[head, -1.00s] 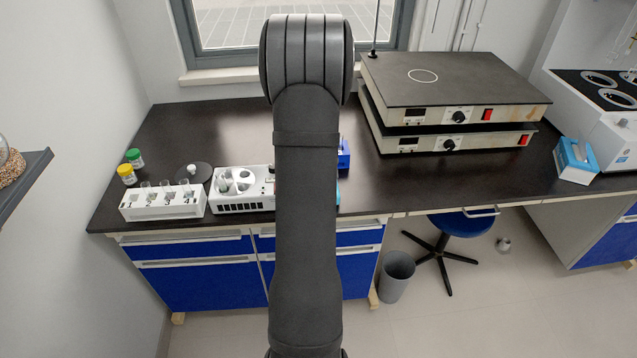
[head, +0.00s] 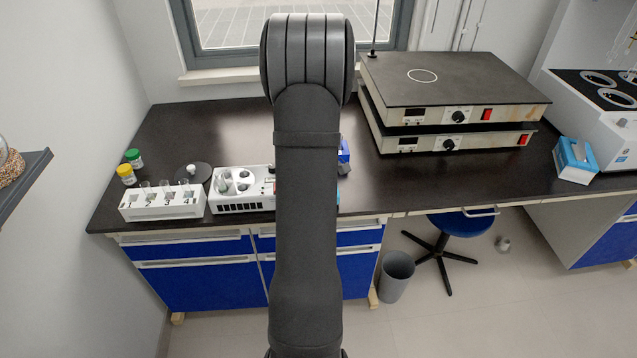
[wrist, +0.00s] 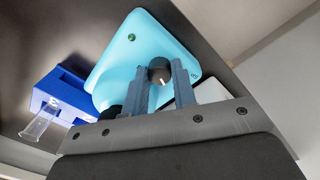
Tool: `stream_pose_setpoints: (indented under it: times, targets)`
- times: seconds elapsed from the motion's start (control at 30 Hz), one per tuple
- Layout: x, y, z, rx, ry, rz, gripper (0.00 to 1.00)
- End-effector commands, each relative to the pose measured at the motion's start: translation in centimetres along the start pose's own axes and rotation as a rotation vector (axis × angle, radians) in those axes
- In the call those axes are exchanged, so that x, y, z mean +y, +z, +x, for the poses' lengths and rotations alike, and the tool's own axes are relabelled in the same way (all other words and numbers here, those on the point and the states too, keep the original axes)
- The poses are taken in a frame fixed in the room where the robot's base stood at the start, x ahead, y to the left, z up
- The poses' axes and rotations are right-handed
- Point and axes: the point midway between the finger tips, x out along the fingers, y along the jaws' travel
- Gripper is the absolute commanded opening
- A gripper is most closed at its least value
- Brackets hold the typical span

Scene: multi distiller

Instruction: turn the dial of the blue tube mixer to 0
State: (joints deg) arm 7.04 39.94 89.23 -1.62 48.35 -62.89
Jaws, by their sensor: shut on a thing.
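The light-blue tube mixer (wrist: 125,60) fills the upper middle of the wrist view. It has a small green light near its top corner and a dark round dial (wrist: 158,72) with a white mark on its lower side. My gripper (wrist: 160,68) has one finger on each side of this dial and is shut on it. The dial's scale is not readable here. In the head view my arm hides nearly all of the mixer and the gripper.
A dark-blue rack (wrist: 62,96) with a clear tube (wrist: 40,124) stands close left of the mixer in the wrist view. In the head view, a white device (head: 240,206) and white tube rack (head: 162,208) stand left of my arm. Stacked hot plates (head: 455,90) are at right.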

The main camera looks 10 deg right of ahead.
Motion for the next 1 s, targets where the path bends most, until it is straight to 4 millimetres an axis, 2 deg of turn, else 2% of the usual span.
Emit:
stream_pose_setpoints:
  times: [0.17, 0.2, 0.3, 1.0]
  targets:
    - [0.03, 0.06, -0.01, -0.001, 0.000, 0.001, 0.02]
    - [0.03, 0.06, -0.01, -0.001, 0.000, 0.001, 0.27]
    - [0.03, 0.05, -0.01, -0.001, 0.000, 0.001, 0.46]
    - [0.31, -0.05, -0.08, 0.002, 0.008, 0.014, 0.46]
